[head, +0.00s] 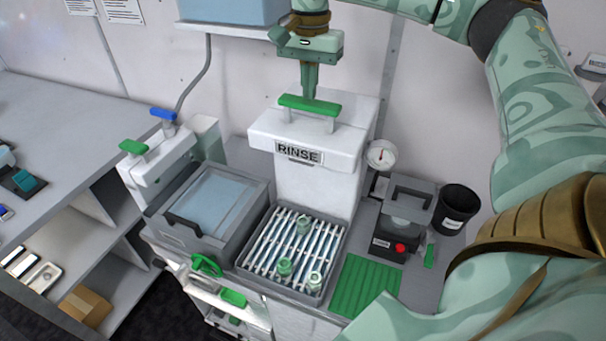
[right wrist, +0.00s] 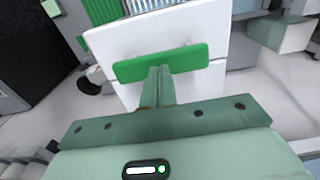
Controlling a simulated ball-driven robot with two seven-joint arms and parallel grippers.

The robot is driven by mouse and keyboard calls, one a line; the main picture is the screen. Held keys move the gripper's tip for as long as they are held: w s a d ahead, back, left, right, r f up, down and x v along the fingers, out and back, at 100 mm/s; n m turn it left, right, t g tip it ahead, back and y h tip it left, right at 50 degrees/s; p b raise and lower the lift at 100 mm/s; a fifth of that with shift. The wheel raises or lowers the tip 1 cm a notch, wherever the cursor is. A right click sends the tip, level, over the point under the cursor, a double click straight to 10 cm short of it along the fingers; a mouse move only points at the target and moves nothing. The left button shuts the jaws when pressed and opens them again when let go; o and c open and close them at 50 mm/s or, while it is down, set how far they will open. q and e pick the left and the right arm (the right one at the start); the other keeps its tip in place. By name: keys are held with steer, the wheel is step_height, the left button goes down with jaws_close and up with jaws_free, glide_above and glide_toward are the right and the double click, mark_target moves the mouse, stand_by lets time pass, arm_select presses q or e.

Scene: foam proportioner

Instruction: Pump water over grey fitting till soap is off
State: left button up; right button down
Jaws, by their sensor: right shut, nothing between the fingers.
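The white rinse unit (head: 316,180) has a "RINSE" label and a green push bar (head: 310,105) on top. My right gripper (head: 309,97) points straight down, shut and empty, its fingertips at the middle of the bar. In the right wrist view the closed fingers (right wrist: 158,72) meet the green bar (right wrist: 190,60); I cannot tell how firmly they touch. Below the unit is a slatted rack (head: 262,262) with three small pale fittings: one at the back (head: 303,225), one at front left (head: 284,267) and one at front right (head: 314,281). Their greenish tint hides which is grey, and soap cannot be made out. My left gripper is not in view.
A lidded basin (head: 208,205) stands left of the rack, beside a white dispenser (head: 155,170) with a green bar. To the right are a gauge (head: 381,154), a dark device with a red button (head: 400,240), a black cup (head: 457,208) and a bare green mat (head: 366,287).

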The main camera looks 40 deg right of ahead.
mark_target(310, 102)
steer(key=shift+f, duration=2.2)
steer(key=shift+s+r, duration=0.1)
step_height(310, 102, up, 5)
steer(key=p, duration=0.7)
steer(key=shift+p, duration=0.3)
steer(key=shift+r+p, duration=0.4)
steer(key=shift+p, duration=0.1)
step_height(310, 102, up, 5)
steer(key=p, duration=0.8)
steer(key=shift+r, duration=0.1)
